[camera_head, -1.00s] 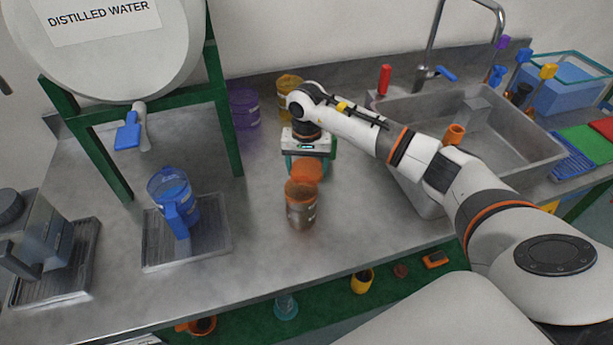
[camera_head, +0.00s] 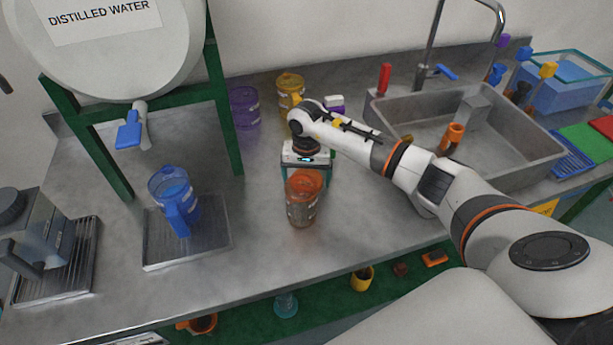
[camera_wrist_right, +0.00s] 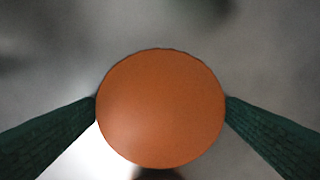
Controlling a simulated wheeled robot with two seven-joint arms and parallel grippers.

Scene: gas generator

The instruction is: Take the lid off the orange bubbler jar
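The orange bubbler jar (camera_head: 302,210) stands upright on the steel counter in the head view, just in front of my right gripper (camera_head: 305,170). Its body is see-through with an orange upper part. In the right wrist view, the round orange lid (camera_wrist_right: 160,108) fills the space between the green fingers of my right gripper (camera_wrist_right: 160,110), which touch it on both sides. In the head view, the lid overlaps the jar's top, and I cannot tell whether they touch. My left gripper is not in view.
A purple jar (camera_head: 244,107) and a yellow jar (camera_head: 290,92) stand behind. A blue jug (camera_head: 174,200) sits on a drip tray (camera_head: 215,245) at left, below the distilled water tank (camera_head: 110,45). The sink (camera_head: 535,150) is at right. The counter front is clear.

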